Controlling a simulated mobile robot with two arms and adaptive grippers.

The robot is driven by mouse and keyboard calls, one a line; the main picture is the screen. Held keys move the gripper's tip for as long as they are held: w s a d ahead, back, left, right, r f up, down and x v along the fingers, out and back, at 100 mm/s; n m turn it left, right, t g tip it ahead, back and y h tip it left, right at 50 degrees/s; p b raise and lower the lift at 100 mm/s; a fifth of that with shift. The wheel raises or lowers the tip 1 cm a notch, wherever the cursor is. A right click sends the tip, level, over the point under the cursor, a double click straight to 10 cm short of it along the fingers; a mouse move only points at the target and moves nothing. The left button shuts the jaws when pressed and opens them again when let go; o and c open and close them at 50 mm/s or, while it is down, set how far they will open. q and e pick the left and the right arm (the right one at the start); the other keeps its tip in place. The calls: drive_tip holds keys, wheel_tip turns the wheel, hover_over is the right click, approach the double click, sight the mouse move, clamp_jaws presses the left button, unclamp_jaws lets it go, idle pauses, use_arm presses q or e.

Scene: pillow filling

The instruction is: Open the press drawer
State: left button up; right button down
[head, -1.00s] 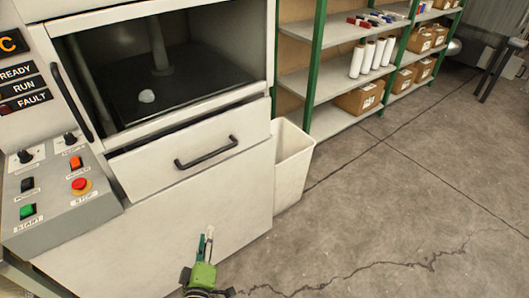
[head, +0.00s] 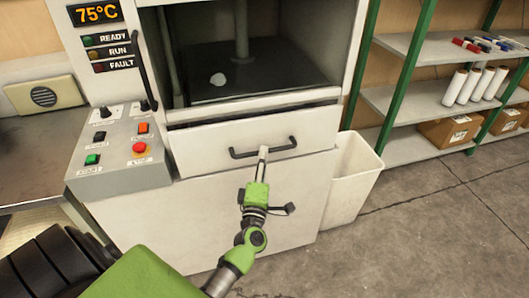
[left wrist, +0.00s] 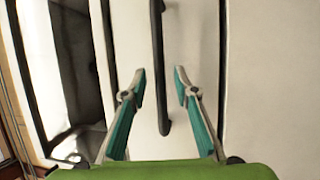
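The press drawer (head: 200,150) is a pale front panel below the press chamber, with a dark line along its top edge. Its black bar handle (head: 238,154) runs across the front. My left gripper (head: 263,152) is at the right part of the handle in the head view. In the left wrist view my left gripper (left wrist: 160,74) is open, with a teal-and-grey finger on each side of the handle (left wrist: 158,45). The fingers are apart from the bar, and its end shows between them. My right gripper is not in view.
The control panel (head: 118,160) with buttons and knobs is left of the drawer. A white bin (head: 352,185) stands right of the press, beside the green-post shelves (head: 400,97). Floor at the right is clear.

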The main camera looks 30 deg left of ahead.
use_arm(q)
drive_tip(key=shift+x, duration=1.45)
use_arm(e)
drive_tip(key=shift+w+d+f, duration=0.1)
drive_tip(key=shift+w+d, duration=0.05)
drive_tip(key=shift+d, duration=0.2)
use_arm(q)
clamp_jaws()
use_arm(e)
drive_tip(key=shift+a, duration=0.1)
use_arm(q)
drive_tip(key=shift+d+f, duration=0.1)
